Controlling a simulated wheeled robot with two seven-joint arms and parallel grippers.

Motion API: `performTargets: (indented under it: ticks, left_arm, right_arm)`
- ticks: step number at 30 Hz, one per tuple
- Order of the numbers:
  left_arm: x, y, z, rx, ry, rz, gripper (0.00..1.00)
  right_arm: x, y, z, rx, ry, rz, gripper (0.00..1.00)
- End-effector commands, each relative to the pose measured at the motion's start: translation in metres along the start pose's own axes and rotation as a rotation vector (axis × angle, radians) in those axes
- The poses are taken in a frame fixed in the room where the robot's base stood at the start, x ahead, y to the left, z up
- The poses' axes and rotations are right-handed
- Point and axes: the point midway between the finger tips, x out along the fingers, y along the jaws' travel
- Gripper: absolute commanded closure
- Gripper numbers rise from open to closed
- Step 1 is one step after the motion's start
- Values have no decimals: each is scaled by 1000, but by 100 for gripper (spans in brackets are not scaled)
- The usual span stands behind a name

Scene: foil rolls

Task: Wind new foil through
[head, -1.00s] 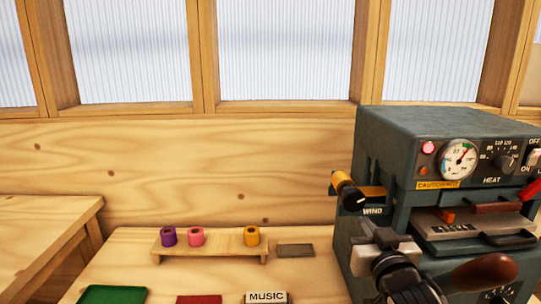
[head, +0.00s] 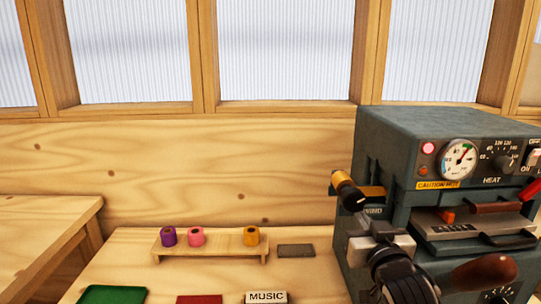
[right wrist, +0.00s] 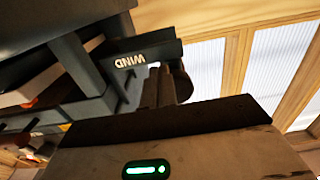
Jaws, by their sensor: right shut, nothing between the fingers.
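The foil machine (head: 395,130) is a dark grey-green box at the right of the head view. On its left side a gold foil roll with a black knob (head: 350,193) sticks out above the WIND label, which also shows in the right wrist view (right wrist: 130,61). My right gripper (head: 372,228) is shut and empty, just below the knob and label. In the right wrist view its fingers (right wrist: 158,85) point toward the machine, with a dark rounded part just behind them; whether they touch it I cannot tell. My left gripper is not in view.
A small wooden rack (head: 212,247) holds a purple roll (head: 168,237), a pink roll (head: 196,237) and a gold roll (head: 251,237). A grey plate (head: 296,251) lies beside it. A MUSIC block (head: 266,297) is at the front. The machine has a gauge, a lit red lamp and a CAUTION HOT label.

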Motion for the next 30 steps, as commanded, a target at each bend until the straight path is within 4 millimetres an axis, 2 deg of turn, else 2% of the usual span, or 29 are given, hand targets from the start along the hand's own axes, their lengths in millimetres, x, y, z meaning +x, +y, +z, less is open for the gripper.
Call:
performTargets:
  ticks: [14,30]
  left_arm:
    - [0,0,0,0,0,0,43]
    - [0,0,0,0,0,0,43]
  right_arm:
    - [0,-4,-5,2,8,-2,100]
    - [0,-19,-5,3,15,-3,100]
